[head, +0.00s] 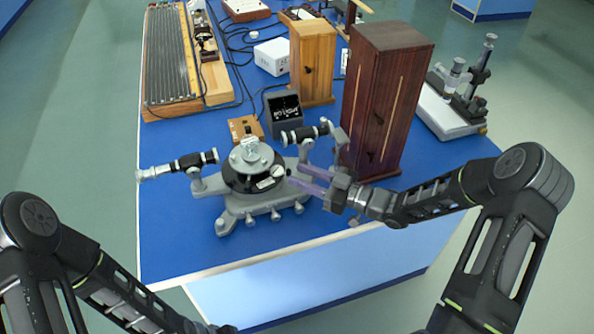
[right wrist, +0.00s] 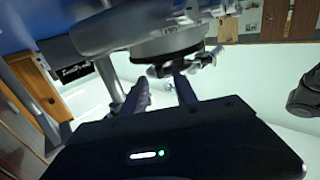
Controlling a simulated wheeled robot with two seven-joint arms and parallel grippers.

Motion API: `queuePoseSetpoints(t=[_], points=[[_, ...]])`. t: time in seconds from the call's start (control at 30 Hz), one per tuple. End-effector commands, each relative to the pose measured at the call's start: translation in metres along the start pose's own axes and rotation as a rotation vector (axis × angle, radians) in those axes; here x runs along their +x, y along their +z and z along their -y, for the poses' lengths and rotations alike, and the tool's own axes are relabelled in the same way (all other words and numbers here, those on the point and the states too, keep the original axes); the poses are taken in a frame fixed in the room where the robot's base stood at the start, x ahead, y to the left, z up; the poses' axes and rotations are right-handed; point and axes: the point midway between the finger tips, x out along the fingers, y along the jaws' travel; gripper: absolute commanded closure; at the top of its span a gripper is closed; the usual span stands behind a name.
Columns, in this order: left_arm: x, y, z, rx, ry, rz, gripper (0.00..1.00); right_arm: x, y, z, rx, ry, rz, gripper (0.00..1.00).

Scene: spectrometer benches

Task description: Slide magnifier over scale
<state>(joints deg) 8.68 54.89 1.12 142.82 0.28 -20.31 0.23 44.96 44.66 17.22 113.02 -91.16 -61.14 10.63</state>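The grey spectrometer (head: 240,205) stands near the front edge of the blue bench, with a round dark scale disc (head: 240,182) around its middle. A small pale fitting (head: 278,171) at the disc's right side may be the magnifier. In the right wrist view a small bracket (right wrist: 205,59) shows under the disc's rim. My right gripper (head: 294,174) is at the disc's right side, its purple fingers apart with nothing seen between them. In the right wrist view the fingers (right wrist: 162,80) are apart just below the rim. My left gripper is out of view.
A tall dark wooden cabinet (head: 382,95) stands close behind my right gripper. The spectrometer's telescope tubes (head: 305,133) and (head: 180,165) stick out at both sides. A black meter box (head: 284,113) stands behind. The bench top is clear front left.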

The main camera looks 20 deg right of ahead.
Motion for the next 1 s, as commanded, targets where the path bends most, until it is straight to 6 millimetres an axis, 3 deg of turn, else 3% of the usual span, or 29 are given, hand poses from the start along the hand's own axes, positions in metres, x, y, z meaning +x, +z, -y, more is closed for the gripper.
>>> queuePoseSetpoints(t=[0.13, 0.43, 0.87, 1.0], points=[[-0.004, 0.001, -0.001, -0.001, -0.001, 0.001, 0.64, 0.015, -0.001, 0.0, 0.0, -0.001, -0.001, 0.66], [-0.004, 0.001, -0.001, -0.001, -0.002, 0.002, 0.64, 0.017, 0.0, 0.0, 0.0, 0.0, 0.001, 0.66], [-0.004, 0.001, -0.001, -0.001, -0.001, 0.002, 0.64, 0.017, 0.0, 0.0, 0.0, 0.0, 0.001, 1.0], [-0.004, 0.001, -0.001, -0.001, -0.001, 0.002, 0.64, 0.017, 0.0, 0.0, 0.0, 0.0, 0.001, 1.0]])
